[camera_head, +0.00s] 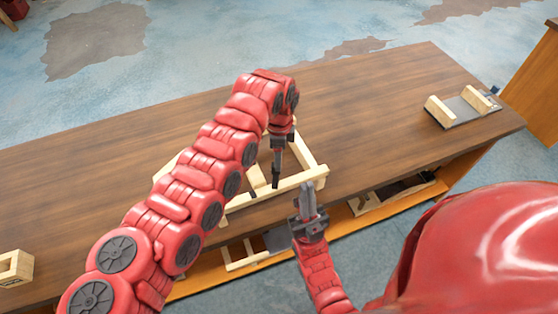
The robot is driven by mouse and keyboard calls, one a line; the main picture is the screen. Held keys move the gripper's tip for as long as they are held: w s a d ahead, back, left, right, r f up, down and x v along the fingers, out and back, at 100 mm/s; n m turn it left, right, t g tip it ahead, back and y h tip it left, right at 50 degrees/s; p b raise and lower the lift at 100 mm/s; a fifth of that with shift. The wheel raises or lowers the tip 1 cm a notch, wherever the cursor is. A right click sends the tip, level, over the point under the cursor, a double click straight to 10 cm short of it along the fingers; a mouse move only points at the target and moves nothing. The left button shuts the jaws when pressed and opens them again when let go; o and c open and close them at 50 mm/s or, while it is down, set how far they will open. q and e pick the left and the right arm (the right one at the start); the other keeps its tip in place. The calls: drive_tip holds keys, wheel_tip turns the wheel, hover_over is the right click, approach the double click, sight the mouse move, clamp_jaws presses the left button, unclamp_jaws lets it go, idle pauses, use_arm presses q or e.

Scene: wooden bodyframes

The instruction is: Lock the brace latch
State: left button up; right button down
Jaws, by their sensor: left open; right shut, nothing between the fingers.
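A light wooden frame (308,178) lies on the brown table, partly hidden behind my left arm. My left gripper (276,180) is open and points down over the inside of the frame, near its front right bar. I cannot tell whether it touches the wood. My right gripper (307,190) is shut and empty, pointing up just in front of the frame's front bar, at the table's front edge. No brace latch can be made out at this size; it may be hidden by my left arm or gripper.
The table (380,90) is clear behind and right of the frame. A wooden piece with a grey plate (462,106) sits at its right end, and a wooden block (15,267) at its left. More wooden parts (395,192) lie on the shelf below.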

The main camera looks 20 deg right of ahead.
sight(276, 175)
use_arm(q)
wheel_tip(276, 175, down, 5)
drive_tip(key=shift+f+p, duration=0.1)
drive_tip(key=shift+p, duration=0.35)
clamp_jaws()
